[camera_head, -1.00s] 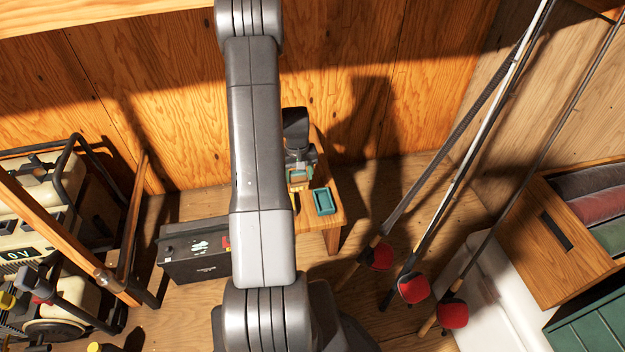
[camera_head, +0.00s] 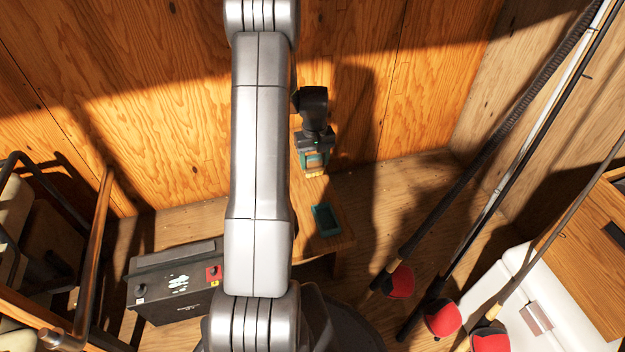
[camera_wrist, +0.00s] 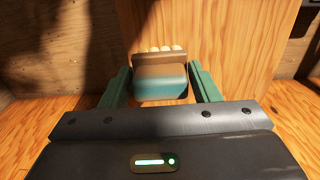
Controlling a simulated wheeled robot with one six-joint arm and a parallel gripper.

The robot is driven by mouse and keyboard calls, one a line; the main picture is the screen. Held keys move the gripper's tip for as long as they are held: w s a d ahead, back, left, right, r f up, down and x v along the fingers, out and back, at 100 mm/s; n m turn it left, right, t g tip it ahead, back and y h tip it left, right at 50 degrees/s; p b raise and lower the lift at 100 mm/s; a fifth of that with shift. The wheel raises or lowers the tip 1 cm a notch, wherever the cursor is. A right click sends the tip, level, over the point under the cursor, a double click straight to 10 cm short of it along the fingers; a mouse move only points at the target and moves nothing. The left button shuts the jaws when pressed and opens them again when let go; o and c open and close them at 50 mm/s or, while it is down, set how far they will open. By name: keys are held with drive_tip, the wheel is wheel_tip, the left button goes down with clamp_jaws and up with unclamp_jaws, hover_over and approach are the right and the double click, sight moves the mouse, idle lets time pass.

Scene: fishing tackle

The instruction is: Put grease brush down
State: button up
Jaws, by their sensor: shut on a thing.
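My gripper (camera_head: 313,160) is shut on the grease brush (camera_wrist: 160,82), a block with a teal and brown body and pale bristle tufts at its far end. The brush sits between the two green fingers in the wrist view. In the head view its pale end (camera_head: 315,175) shows just below the fingers. The brush appears held over or near the small wooden table (camera_head: 342,240); I cannot tell whether it touches anything. Part of the table is hidden behind my arm.
A small teal tray (camera_head: 327,219) lies on the table, in front of the gripper. A black battery (camera_head: 175,283) stands on the floor at left. A plywood wall (camera_head: 180,130) rises behind.

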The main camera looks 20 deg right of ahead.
sight(314, 176)
wheel_tip(314, 176, down, 7)
drive_tip(key=shift+f+b, duration=0.1)
drive_tip(key=shift+b, duration=1)
drive_tip(key=shift+f, duration=0.15)
drive_tip(key=o, duration=0.9)
wheel_tip(314, 176, up, 12)
drive_tip(key=p, duration=0.4)
drive_tip(key=shift+p, duration=0.4)
